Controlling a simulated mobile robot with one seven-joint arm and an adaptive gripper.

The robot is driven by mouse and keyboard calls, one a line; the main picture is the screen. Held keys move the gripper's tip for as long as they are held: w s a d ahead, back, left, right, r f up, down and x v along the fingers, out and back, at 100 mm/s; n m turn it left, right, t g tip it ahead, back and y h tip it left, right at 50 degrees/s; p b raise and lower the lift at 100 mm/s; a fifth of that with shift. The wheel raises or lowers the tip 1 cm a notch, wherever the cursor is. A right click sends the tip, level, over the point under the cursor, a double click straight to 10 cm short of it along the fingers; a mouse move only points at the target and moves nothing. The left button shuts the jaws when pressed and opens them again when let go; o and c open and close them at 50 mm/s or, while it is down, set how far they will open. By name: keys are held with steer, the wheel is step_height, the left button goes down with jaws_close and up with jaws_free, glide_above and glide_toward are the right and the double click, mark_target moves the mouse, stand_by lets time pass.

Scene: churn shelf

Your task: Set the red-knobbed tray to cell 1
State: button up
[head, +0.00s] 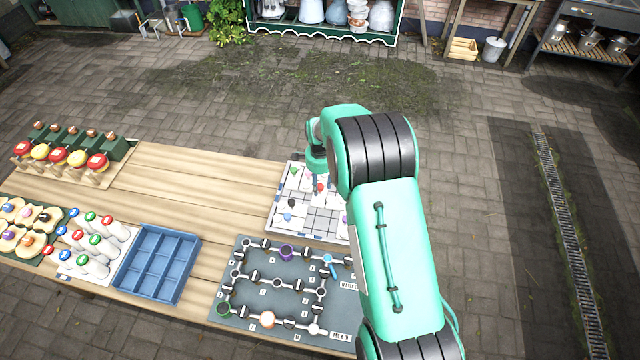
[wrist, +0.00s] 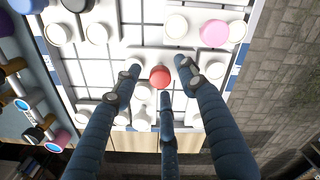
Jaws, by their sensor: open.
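The white gridded board (head: 329,228) lies on the wooden table and carries white trays with coloured knobs. The red knob (head: 320,188) is near the board's middle, close below my gripper (head: 317,178). In the wrist view the red knob (wrist: 160,76) shows between the spread dark fingers of my gripper (wrist: 160,84), which is open. One fingertip is on its left, one on its right and one below it. I cannot tell whether any finger touches it. The red-knobbed tray's outline is partly hidden by the fingers. I cannot read a mark for cell 1.
A pink knob (wrist: 214,33) and a black knob (wrist: 78,4) are on the same board. A blue divided crate (head: 190,262) stands left. Bare table top (head: 215,185) lies left of the board.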

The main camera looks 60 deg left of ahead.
jaws_close()
stand_by(0.3)
steer(key=shift+s+d+b, duration=0.9)
steer(key=shift+s+d, duration=3.45)
jaws_free()
steer(key=shift+s, duration=0.1)
